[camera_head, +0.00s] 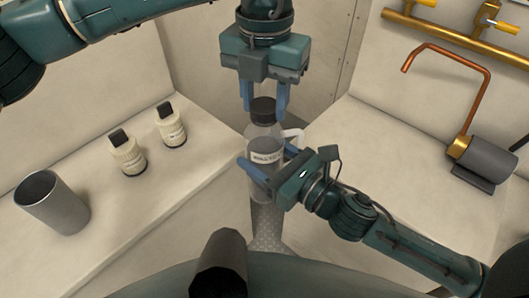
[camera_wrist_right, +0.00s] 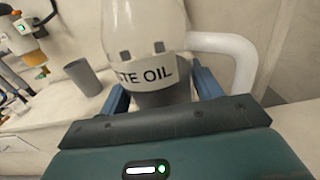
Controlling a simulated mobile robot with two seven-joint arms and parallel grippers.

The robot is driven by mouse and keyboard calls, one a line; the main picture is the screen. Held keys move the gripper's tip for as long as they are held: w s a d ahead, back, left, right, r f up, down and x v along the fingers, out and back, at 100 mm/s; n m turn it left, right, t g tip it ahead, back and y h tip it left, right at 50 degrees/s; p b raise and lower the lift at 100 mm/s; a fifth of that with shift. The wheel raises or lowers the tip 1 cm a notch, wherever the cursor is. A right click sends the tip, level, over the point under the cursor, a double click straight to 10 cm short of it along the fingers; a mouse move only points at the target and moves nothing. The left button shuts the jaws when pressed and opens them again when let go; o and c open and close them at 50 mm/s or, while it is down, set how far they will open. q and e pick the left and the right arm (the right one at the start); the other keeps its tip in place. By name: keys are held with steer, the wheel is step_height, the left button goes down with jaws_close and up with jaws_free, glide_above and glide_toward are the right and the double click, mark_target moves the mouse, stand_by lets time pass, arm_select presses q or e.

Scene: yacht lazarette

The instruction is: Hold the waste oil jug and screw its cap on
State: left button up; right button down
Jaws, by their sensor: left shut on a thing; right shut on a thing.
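The waste oil jug (camera_head: 264,133) is a clear bottle with a white label and a white side handle (camera_head: 293,135), upright in the middle of the head view. My right gripper (camera_head: 264,156) is shut around its body from the right. The right wrist view shows the jug (camera_wrist_right: 140,35) close up, with "OIL" readable on the label. My left gripper (camera_head: 264,98) points down above the jug, shut on the dark cap (camera_head: 262,106). The cap is at the top of the jug's neck; I cannot tell whether the threads are engaged.
A grey metal cup (camera_head: 52,203) and two small black-capped bottles (camera_head: 128,157) (camera_head: 171,127) stand on the left bench (camera_head: 130,230). On the right bench (camera_head: 400,125) is a grey cylinder (camera_head: 486,160) with a copper pipe (camera_head: 478,95). Brass pipework (camera_head: 440,32) runs along the right wall.

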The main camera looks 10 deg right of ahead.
arm_select(q)
steer(key=m, duration=0.3)
steer(key=shift+m, duration=0.4)
steer(key=m, duration=0.5)
steer(key=o, duration=1.2)
step_height(320, 180, up, 12)
